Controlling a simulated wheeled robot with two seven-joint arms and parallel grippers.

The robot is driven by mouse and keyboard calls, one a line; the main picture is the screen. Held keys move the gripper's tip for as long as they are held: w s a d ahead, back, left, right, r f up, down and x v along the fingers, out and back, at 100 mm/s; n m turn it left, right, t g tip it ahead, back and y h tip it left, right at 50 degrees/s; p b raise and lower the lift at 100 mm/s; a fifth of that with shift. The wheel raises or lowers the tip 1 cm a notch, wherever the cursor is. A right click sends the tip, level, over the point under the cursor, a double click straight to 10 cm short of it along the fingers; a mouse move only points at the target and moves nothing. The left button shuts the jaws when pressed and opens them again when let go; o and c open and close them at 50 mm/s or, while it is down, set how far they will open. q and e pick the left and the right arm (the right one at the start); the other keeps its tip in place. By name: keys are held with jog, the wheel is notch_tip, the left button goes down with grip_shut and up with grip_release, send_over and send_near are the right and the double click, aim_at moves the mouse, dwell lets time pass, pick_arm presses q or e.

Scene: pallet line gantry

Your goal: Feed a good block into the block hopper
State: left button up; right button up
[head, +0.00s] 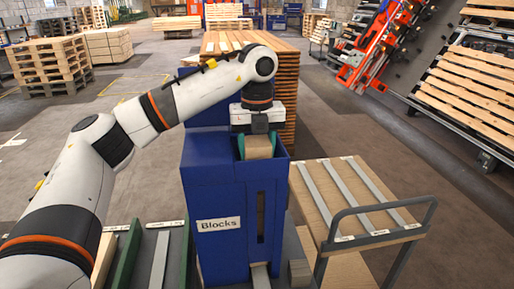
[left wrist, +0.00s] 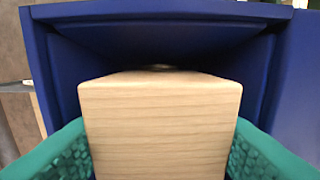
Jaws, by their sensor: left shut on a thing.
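My left gripper (head: 257,147) points down into the open top of the blue block hopper (head: 215,190), which has a label reading "Blocks". Its green fingers are shut on a light wooden block (head: 259,146). In the left wrist view, the block (left wrist: 160,125) sits between the two green fingers (left wrist: 160,150), with the hopper's blue walls (left wrist: 270,80) around its far end. The block is at the hopper mouth; how deep it reaches is hard to tell. My right gripper is not in view.
A cart (head: 335,190) with a wooden top and grey strips stands right of the hopper. A stack of pallets (head: 285,90) is behind it. A small grey block-like piece (head: 299,272) is near the hopper's foot. Green-edged lanes (head: 128,255) lie left of the hopper.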

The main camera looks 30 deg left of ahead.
pick_arm(q)
jog(key=shift+f, duration=0.35)
jog(key=o, duration=0.9)
jog(key=shift+o, duration=1)
notch_tip(320, 180, up, 12)
jog(key=shift+r, duration=0.1)
